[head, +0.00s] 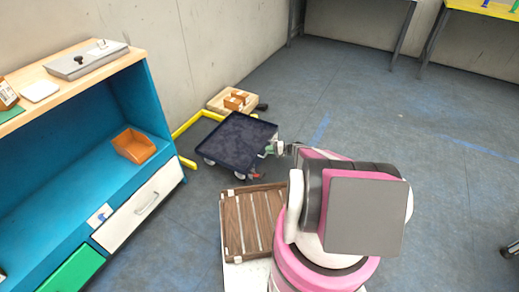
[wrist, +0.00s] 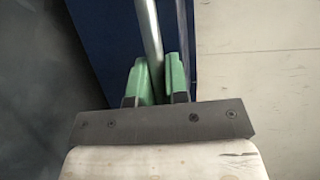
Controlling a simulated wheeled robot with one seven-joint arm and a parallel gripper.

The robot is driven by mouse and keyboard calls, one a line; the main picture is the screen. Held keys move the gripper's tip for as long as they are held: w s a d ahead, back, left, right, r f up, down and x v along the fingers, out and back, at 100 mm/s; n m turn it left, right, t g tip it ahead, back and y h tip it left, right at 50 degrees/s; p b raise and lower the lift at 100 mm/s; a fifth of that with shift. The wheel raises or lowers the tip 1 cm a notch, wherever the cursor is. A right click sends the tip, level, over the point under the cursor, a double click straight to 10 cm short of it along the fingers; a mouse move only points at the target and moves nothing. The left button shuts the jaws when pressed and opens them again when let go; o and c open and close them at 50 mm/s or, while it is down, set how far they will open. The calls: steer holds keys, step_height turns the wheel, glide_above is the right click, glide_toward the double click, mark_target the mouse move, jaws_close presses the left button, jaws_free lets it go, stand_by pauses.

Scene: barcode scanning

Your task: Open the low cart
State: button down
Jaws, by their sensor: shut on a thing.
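The low cart (head: 238,140) is a dark navy flat tray on small pale wheels. It stands on the floor near the wall, past the end of the blue shelf unit. My gripper (head: 272,148) is at the cart's right side, small and partly hidden by my arm. In the wrist view, the green fingers of my gripper (wrist: 161,80) are shut on a grey metal handle bar (wrist: 148,30), one finger on each side. The cart's dark blue surface (wrist: 108,40) lies behind the bar. The bar's far end is out of the wrist view.
A yellow floor frame (head: 190,122) lies around the cart's left side. A wooden tray with small boxes (head: 232,100) is behind it. A slatted brown crate (head: 252,222) is in front. The blue shelf unit (head: 72,180) stands left.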

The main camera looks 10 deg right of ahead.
steer(key=shift+s+d, duration=0.75)
steer(key=shift+d, duration=0.15)
steer(key=c, duration=1.1)
jaws_free()
steer(key=shift+c, duration=0.2)
steer(key=v, duration=1)
steer(key=shift+d, duration=0.4)
